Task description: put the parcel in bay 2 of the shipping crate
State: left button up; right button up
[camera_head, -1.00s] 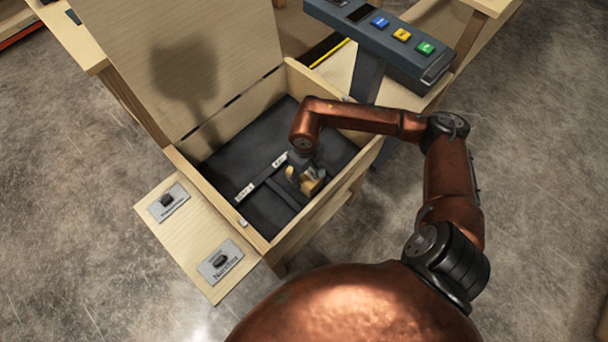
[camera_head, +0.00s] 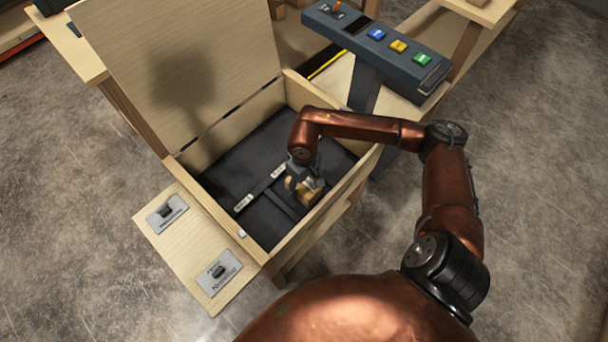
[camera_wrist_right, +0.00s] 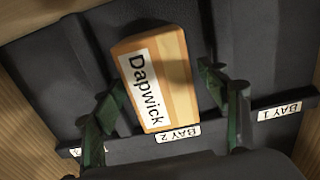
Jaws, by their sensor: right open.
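The parcel (camera_wrist_right: 157,80) is a small tan box with a white "Dapwick" label. In the right wrist view it lies on the dark crate floor, directly behind the "BAY 2" label (camera_wrist_right: 178,133), between dark dividers. My right gripper (camera_wrist_right: 160,76) is open, one finger on each side of the parcel, with a gap at the right finger. In the head view the parcel (camera_head: 310,193) shows partly under my right gripper (camera_head: 302,180), inside the open wooden shipping crate (camera_head: 316,218). My left gripper is not in view.
The crate's lid (camera_head: 190,65) stands open at the back. A side shelf (camera_head: 190,245) with two labelled switches adjoins the crate. A dark console (camera_head: 385,45) with blue, yellow and green buttons stands behind my right arm. The "BAY 1" label (camera_wrist_right: 279,111) is to the right.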

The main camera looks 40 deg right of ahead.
aim_at(304, 184)
notch_tip(304, 184, up, 11)
jog(key=p, duration=0.3)
jog(key=shift+f, duration=0.2)
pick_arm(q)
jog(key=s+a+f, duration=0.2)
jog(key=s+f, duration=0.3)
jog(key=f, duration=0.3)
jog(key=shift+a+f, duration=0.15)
pick_arm(e)
jog(key=shift+r, duration=0.45)
